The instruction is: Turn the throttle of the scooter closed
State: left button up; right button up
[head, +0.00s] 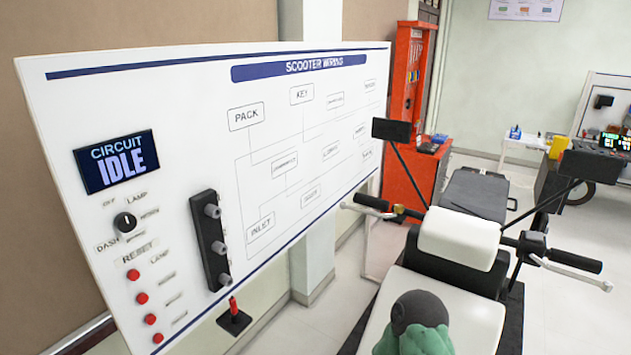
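The scooter shows at the lower right of the head view, with a white front cover (459,238) between its handlebars. Its right-hand black grip (574,261) has a silver lever beside it, and its left-hand black grip (372,202) also has a lever. I cannot tell from the picture which grip is the throttle or how far it is turned. No gripper of mine is in view.
A white wiring board (300,130) stands at left, with a screen (117,160) reading "CIRCUIT IDLE", a knob and red buttons. A dark rounded object (418,308) and a green item (415,341) lie low in front. Black mirrors (391,130) stick up from the scooter. A red cabinet (412,178) stands behind.

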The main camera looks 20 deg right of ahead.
aim_at(384, 205)
jog(key=i+j+z, duration=0.1)
jog(key=z, duration=0.35)
jog(key=i+j+z, duration=0.1)
jog(key=z, duration=0.3)
jog(key=i+j+z, duration=0.1)
jog(key=z, duration=0.35)
